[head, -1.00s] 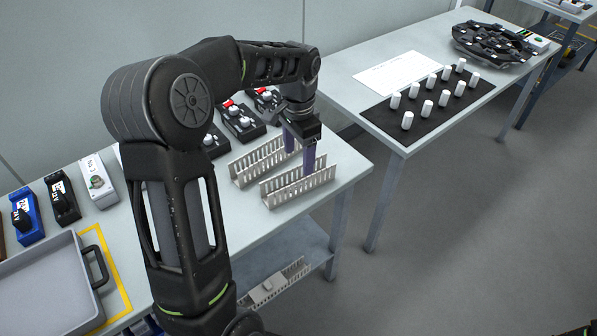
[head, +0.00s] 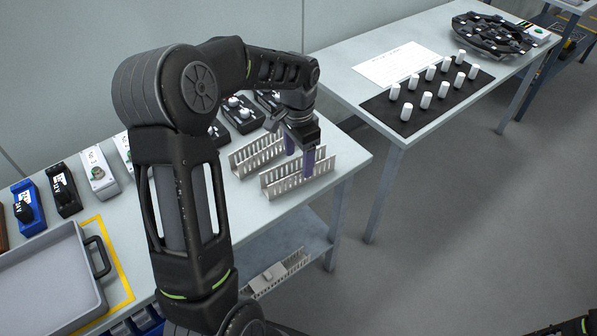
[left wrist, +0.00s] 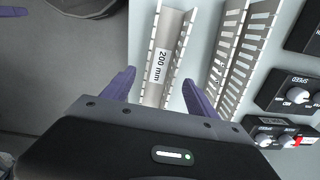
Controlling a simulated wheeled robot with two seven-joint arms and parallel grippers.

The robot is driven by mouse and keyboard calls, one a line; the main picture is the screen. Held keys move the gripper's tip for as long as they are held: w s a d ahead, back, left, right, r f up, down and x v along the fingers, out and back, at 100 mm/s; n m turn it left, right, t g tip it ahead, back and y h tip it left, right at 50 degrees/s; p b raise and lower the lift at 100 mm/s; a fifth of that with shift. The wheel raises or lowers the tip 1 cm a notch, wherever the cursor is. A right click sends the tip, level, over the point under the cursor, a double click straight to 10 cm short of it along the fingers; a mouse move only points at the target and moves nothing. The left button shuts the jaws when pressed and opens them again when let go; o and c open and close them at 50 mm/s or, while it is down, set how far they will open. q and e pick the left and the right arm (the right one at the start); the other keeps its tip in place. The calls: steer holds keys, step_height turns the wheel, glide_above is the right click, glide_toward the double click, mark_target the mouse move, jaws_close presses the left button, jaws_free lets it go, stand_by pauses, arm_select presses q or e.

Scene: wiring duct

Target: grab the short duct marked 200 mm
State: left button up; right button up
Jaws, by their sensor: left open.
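The short duct marked 200 mm (left wrist: 163,62) is a pale slotted channel lying open side up. In the left wrist view its label shows between the two purple fingers of my left gripper (left wrist: 157,92). In the head view it is the nearer duct (head: 285,184), by the table's right end. My left gripper (head: 299,154) is open and low over it, with one finger toward each side. I cannot tell whether the fingers touch it.
A second slotted duct (head: 244,163) lies parallel close behind. Black switch boxes (head: 241,116) stand beyond it. A grey tray (head: 50,270) is at the left. Another duct (head: 278,273) lies on the lower shelf. The side table (head: 398,135) carries a black mat with white cylinders.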

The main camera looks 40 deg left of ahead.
mark_target(299, 167)
arm_select(q)
steer(key=shift+f+p, duration=0.3)
steer(key=shift+f, duration=1.7)
jaws_close()
steer(key=shift+r, duration=0.15)
step_height(299, 167, up, 10)
steer(key=b, duration=0.1)
